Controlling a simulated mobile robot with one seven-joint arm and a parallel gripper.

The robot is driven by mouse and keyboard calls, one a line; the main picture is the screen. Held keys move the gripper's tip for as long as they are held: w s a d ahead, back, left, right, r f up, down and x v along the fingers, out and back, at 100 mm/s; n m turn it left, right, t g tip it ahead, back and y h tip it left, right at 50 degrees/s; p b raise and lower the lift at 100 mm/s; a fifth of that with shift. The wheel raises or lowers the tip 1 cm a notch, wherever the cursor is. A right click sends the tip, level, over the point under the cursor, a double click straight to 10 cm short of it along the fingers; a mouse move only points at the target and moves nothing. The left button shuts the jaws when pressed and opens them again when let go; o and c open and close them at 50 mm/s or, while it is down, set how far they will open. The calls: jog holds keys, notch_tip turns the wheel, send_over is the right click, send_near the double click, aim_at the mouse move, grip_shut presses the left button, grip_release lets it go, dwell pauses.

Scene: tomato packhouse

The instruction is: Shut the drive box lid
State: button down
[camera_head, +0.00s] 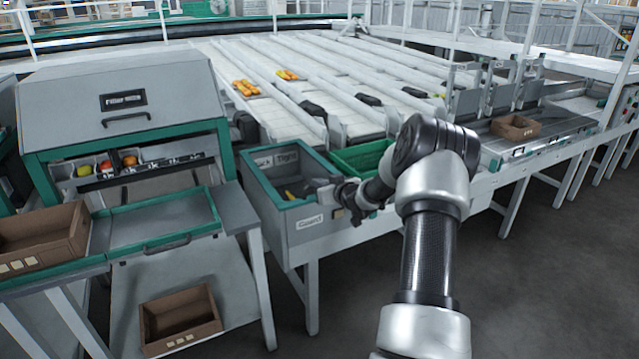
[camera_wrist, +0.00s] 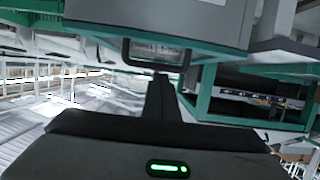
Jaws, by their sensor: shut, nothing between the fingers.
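A grey box with a green rim (camera_head: 262,182) stands left of my arm in the head view. Its top is open, and a dark and yellow part shows inside. A label marked "Guard" (camera_head: 309,222) is on its front. I cannot tell for certain that this is the drive box, nor which panel is its lid. My gripper (camera_head: 343,207) is shut and empty by the box's right end; contact is unclear. In the wrist view, the dark fingers (camera_wrist: 162,98) point toward a grey panel (camera_wrist: 215,22) with a black handle (camera_wrist: 128,52).
A grey hood (camera_head: 118,85) with a handle stands over a green frame at left, with fruit beneath. A green crate (camera_head: 360,158) is behind my gripper. Brown cartons (camera_head: 182,318) (camera_head: 515,127) lie low at left and on the right conveyor. Open floor is at lower right.

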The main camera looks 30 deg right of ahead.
jog(key=shift+g, duration=0.4)
jog(key=f, duration=0.2)
jog(key=s+f, duration=0.1)
jog(key=f, duration=0.1)
jog(key=shift+s+a, duration=0.1)
jog(key=shift+s, duration=0.1)
jog(key=w+r+p+v, duration=0.1)
jog(key=p+v, duration=0.3)
jog(key=v, duration=1.3)
notch_tip(320, 180, up, 2)
jog(key=shift+s+t, duration=0.2)
jog(key=shift+t, duration=0.2)
